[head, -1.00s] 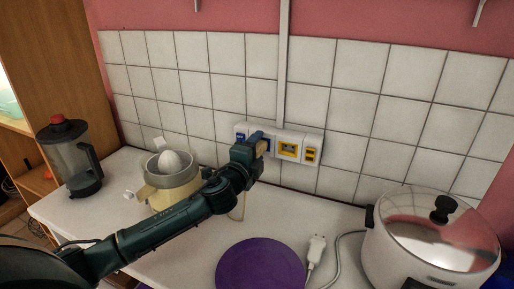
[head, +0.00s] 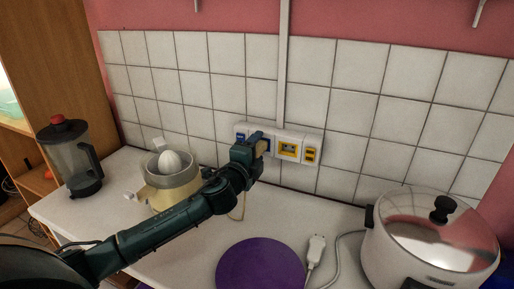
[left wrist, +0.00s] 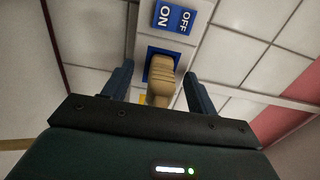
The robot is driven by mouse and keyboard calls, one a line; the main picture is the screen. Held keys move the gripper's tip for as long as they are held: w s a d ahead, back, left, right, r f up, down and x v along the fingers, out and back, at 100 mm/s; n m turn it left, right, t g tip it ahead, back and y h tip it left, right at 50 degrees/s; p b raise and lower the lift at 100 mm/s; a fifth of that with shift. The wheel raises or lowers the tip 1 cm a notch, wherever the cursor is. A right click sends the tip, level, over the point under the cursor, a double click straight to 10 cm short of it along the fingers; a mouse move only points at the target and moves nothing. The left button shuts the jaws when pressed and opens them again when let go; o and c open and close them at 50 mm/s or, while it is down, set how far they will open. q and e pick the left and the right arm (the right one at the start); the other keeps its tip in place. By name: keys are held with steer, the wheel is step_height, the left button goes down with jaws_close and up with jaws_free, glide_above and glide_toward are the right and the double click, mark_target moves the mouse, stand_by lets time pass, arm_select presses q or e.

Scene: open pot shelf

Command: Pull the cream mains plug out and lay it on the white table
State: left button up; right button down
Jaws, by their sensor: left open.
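The cream mains plug (left wrist: 161,78) sits in a blue-framed socket of the wall strip, seen in the left wrist view between my fingers. In the head view the plug (head: 260,149) shows as a small tan patch at my left gripper (head: 256,146), its cord hanging down to the table. My left gripper (left wrist: 158,88) is open, with one finger on each side of the plug and visible gaps. The white table (head: 195,240) lies below, with bare surface in front of the socket strip. My right gripper is out of view.
The socket strip (head: 310,150) is on the tiled wall, with an ON/OFF switch (left wrist: 174,17) beside the plug. A juicer (head: 172,180) and a blender (head: 70,160) stand left. A purple disc (head: 260,266), a white plug (head: 316,248) and a cooker (head: 425,240) are right.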

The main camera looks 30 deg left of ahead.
arm_select(q)
steer(key=shift+c, duration=0.4)
jaws_close()
stand_by(0.4)
steer(key=shift+s, duration=0.1)
steer(key=shift+s+d+p, duration=0.15)
steer(key=shift+s+p, duration=0.45)
steer(key=shift+s, duration=2.3)
